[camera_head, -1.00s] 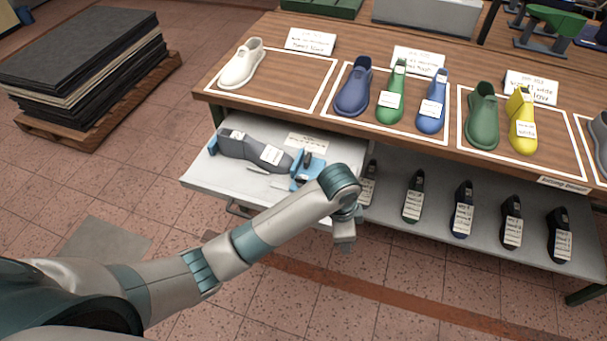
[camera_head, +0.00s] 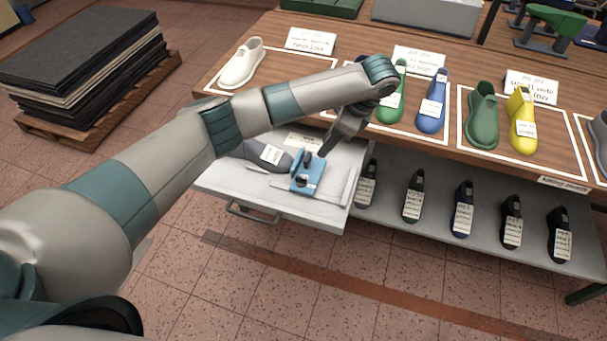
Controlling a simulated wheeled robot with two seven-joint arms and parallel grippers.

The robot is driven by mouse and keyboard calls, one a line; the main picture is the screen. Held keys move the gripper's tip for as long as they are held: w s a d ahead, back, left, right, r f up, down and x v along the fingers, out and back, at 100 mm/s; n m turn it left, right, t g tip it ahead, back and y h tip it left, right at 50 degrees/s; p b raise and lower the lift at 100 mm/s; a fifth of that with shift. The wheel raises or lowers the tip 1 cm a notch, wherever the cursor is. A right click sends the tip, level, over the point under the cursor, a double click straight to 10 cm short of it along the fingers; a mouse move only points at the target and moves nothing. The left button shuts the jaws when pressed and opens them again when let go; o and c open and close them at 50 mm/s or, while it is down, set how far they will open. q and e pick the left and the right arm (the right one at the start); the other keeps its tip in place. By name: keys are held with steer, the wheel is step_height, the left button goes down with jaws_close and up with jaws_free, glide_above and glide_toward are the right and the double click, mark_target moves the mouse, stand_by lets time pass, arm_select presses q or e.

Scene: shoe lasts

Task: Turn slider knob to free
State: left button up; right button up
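A light blue device (camera_head: 307,178) with a dark knob-like part on top sits in the open white drawer (camera_head: 270,197). A small dark upright part stands at its upper left. I cannot read the knob's setting. My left gripper (camera_head: 326,148) points down from the wrist, just above and behind the blue device. It appears apart from the device, and its finger gap cannot be made out. My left forearm crosses the drawer's far left part. My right gripper is not in view.
A grey shoe last (camera_head: 268,153) with a label lies beside the device, partly hidden by my arm. Colored shoes, such as the green one (camera_head: 483,118), stand on the bench above. Dark lasts (camera_head: 462,208) line the lower shelf. Floor before the drawer is free.

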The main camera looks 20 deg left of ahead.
mark_target(302, 178)
arm_select(q)
steer(key=shift+f, duration=0.2)
steer(key=p+x, duration=0.4)
steer(key=x, duration=1.2)
steer(key=shift+a+f, duration=0.15)
steer(key=shift+f, duration=0.4)
jaws_close()
